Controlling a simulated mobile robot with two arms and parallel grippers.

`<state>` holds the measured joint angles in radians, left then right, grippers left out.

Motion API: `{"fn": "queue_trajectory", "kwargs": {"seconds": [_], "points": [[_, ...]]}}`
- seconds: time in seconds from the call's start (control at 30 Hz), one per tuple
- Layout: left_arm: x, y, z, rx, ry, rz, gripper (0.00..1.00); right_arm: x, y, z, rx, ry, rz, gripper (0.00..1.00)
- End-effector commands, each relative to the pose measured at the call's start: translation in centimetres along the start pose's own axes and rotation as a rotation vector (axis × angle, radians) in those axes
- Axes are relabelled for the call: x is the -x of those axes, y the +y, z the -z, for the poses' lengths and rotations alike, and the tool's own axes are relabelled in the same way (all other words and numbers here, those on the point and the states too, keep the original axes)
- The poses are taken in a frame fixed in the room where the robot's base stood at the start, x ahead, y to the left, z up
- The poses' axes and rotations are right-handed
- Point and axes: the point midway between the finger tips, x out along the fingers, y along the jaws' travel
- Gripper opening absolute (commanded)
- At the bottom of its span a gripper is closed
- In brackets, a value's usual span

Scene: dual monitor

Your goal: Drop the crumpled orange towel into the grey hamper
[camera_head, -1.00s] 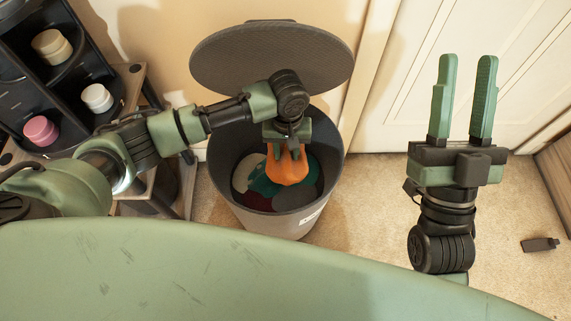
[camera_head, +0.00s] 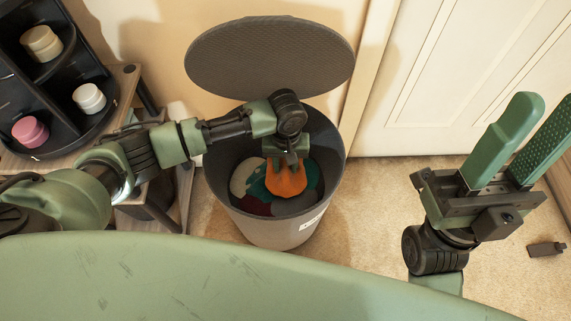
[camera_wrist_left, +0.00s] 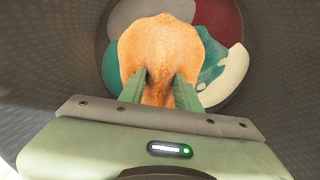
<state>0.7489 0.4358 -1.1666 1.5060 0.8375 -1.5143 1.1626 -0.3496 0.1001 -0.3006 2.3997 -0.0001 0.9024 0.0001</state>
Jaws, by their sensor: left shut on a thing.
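The grey hamper (camera_head: 222,178) stands on the carpet with its round lid (camera_head: 270,55) open behind it. My left gripper (camera_head: 286,166) reaches down inside the hamper opening. It is shut on the crumpled orange towel (camera_head: 287,182). In the left wrist view the towel (camera_wrist_left: 155,55) sits between the fingertips of my left gripper (camera_wrist_left: 160,88), above other cloths. My right gripper (camera_head: 520,160) is apart from the hamper at the right, its fingers spread and nothing between them.
Teal, white, dark red and grey cloths (camera_wrist_left: 218,20) lie at the hamper bottom. A black shelf (camera_head: 75,125) with jars stands on a small table at the left. A white door (camera_head: 440,90) is behind. A small dark object (camera_head: 546,249) lies on the carpet at the right.

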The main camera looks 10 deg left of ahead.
Motion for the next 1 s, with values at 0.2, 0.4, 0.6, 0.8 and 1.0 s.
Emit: {"fn": "queue_trajectory", "kwargs": {"seconds": [0.2, 0.4, 0.6, 0.8, 1.0], "points": [[-0.3, 0.0, 0.0, 0.000, 0.000, 0.000, 0.00, -0.3, 0.0, 0.0, 0.000, -0.001, 0.000, 0.36], [-0.3, 0.0, 0.0, 0.000, 0.000, 0.000, 0.55, -0.2, 0.0, 0.0, 0.000, -0.002, 0.000, 0.36], [-0.3, 0.0, 0.0, 0.000, 0.001, 0.000, 0.55, -0.1, 0.0, 0.0, 0.001, -0.002, 0.000, 0.36], [1.4, 0.0, 0.0, 0.001, 0.001, -0.001, 0.55, -0.7, 0.1, -1.4, 0.006, -0.074, -0.001, 0.36], [4.2, 0.0, 0.0, 0.001, 0.000, 0.000, 0.55, -0.8, 0.5, -5.5, 0.019, -0.291, -0.005, 0.36]]}}
